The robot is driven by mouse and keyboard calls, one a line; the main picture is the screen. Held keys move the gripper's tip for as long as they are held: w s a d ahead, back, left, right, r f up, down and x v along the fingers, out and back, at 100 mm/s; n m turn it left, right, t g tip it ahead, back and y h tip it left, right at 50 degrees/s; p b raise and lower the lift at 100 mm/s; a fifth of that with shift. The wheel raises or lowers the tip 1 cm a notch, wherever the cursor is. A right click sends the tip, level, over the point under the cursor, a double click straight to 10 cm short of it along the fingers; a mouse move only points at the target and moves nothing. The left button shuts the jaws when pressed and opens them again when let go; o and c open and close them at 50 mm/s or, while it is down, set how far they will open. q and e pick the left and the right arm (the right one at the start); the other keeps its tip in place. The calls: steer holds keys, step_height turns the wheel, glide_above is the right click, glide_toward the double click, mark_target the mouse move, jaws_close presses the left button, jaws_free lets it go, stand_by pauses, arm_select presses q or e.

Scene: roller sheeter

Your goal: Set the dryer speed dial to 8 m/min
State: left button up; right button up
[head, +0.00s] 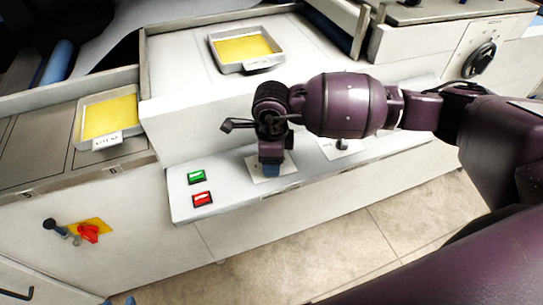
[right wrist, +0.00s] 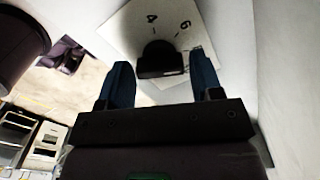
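A dial plate (head: 258,167) lies on the white control ledge, mostly hidden by my right gripper (head: 272,170), which points down over it. In the right wrist view a black dial knob (right wrist: 160,60) stands on the pale plate (right wrist: 130,25), where the numbers 4 and 6 show. The blue fingers of my right gripper (right wrist: 164,80) are open, one on each side of the knob, with gaps visible. The knob's pointer setting cannot be read. Small blue tips at the bottom left edge of the head view may be my left gripper (head: 123,301); its state is unclear.
A green button (head: 197,177) and a red button (head: 202,199) sit left of the dial. A second knob (head: 342,146) is to its right. Yellow-filled trays (head: 222,58) (head: 79,127) lie above and left. A red switch (head: 89,232) is on the front panel.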

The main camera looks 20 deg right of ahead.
steer(key=shift+o, duration=1.1)
step_height(320, 180, up, 11)
steer(key=shift+f, duration=0.1)
stand_by(0.3)
